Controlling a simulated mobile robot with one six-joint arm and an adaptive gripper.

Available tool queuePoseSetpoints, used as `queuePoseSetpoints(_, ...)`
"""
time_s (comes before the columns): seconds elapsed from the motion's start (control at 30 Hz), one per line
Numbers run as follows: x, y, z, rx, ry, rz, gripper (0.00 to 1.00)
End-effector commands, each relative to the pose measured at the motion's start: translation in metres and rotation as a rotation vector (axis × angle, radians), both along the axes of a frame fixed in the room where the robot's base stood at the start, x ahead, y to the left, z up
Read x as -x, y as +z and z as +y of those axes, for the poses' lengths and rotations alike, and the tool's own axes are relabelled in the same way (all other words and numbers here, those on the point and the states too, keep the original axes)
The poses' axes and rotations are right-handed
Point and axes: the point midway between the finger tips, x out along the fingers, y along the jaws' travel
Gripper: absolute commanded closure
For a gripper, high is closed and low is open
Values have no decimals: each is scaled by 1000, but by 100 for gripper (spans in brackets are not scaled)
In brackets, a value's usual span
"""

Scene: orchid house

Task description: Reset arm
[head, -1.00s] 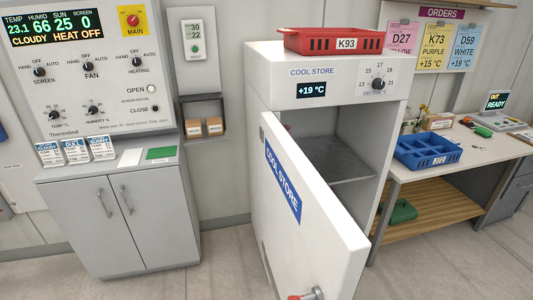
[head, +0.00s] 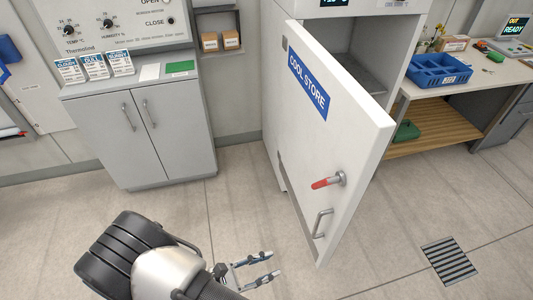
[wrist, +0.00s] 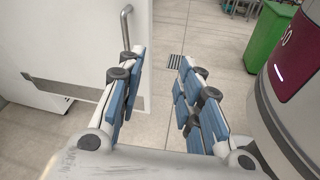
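My gripper (head: 262,271) is at the bottom middle of the head view, low in front of the cool store door. Its two fingers are spread apart with nothing between them. In the wrist view my gripper (wrist: 155,95) also shows open and empty, with floor visible between the fingers. The cool store door (head: 325,130) stands ajar. It has a red-tipped latch (head: 328,182) and a metal pull handle (head: 321,224); the pull handle also shows in the wrist view (wrist: 126,28). My gripper is apart from the door in the head view.
A grey cabinet (head: 150,135) stands at the left. A bench (head: 480,85) with a blue tray (head: 440,70) stands at the right. A floor drain (head: 450,259) lies at the lower right. A green bin (wrist: 268,36) shows in the wrist view. Open floor lies before the door.

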Motion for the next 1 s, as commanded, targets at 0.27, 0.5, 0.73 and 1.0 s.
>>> queuePoseSetpoints(0.27,-18,96,-27,-339,-401,-72,67)
queuePoseSetpoints(0.5,-16,168,-63,-647,-710,-182,67)
queuePoseSetpoints(0.73,0,227,-97,-954,-957,-340,67)
queuePoseSetpoints(1.0,28,281,-128,-1316,-1161,-601,67)
